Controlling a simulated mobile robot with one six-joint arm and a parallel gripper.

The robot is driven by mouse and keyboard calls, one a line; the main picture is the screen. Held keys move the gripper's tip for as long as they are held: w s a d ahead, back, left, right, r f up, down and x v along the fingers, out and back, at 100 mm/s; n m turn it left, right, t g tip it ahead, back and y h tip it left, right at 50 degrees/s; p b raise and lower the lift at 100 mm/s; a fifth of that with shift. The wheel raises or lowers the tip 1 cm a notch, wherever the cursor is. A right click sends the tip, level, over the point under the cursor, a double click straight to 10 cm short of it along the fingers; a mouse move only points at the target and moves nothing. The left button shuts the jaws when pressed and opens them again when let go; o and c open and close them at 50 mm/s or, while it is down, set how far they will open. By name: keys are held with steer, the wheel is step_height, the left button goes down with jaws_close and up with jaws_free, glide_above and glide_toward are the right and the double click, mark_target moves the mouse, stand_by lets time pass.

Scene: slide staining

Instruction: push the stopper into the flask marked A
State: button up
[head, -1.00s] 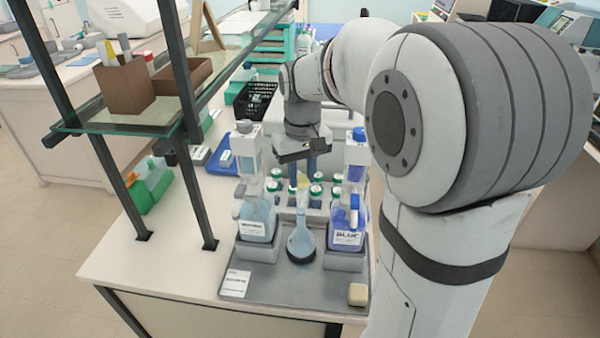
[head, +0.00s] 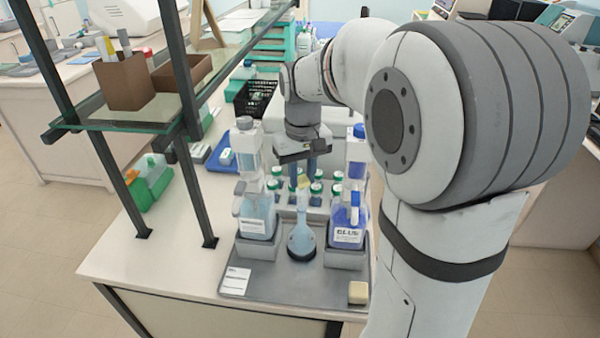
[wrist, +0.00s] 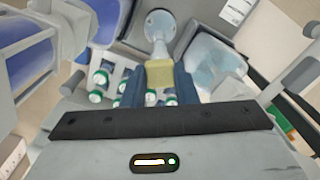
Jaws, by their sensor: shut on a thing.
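A yellow stopper (wrist: 160,73) is between the two blue-grey fingers of my gripper (wrist: 158,88) in the wrist view. In the head view, my gripper (head: 303,172) points down behind the round flask (head: 301,241), with the stopper (head: 303,182) at the top of its neck. The flask has pale blue liquid and stands upright on a dark ring. In the wrist view, the flask's neck (wrist: 160,47) runs right up to the stopper. I cannot tell how far the stopper sits in the neck. No letter A is readable on the flask.
A pale blue wash bottle (head: 257,217) and a bottle labelled BLUE (head: 347,237) closely flank the flask on the grey tray (head: 275,285). Several green-capped vials (head: 316,188) stand behind it. A cream block (head: 358,292) lies at the tray's front right. A shelf frame stands left.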

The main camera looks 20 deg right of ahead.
steer(key=shift+f, duration=0.1)
stand_by(0.3)
steer(key=o, duration=1.4)
steer(key=shift+s+r+p, duration=0.1)
steer(key=shift+r+p, duration=2.25)
steer(key=shift+r, duration=0.7)
steer(key=shift+c, duration=0.4)
jaws_close()
